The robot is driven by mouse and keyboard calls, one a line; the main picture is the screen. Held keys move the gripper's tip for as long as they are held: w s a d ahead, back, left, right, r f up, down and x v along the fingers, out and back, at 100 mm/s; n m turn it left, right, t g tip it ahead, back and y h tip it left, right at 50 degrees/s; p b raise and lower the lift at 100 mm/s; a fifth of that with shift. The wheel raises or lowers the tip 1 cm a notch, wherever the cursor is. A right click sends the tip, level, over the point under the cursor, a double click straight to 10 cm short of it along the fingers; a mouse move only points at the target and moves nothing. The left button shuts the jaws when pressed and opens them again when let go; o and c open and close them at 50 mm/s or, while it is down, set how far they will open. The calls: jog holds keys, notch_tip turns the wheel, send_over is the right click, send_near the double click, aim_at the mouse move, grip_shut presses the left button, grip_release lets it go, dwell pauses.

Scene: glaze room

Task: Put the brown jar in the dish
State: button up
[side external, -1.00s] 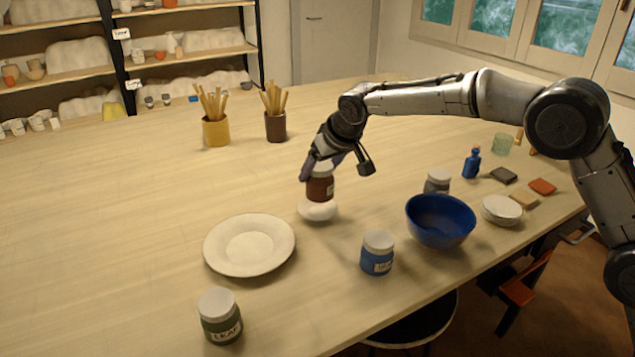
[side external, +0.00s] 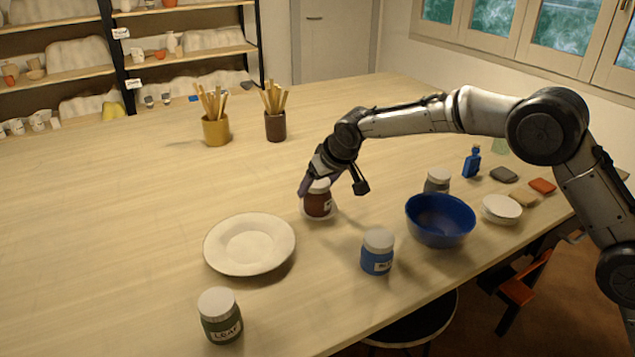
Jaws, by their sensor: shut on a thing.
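The far finger is partly hidden.
A wide cream plate (side external: 218,256) lies left of the dish. A blue jar (side external: 377,260), a blue bowl (side external: 440,232) and a grey-lidded jar (side external: 437,181) stand to the right. A green jar (side external: 221,325) is in front.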

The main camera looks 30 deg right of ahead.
jog(key=o, duration=1.6)
jog(key=shift+c, duration=0.2)
jog(key=shift+r, duration=0.15)
jog(key=v, duration=1.2)
jog(key=shift+r, duration=0.3)
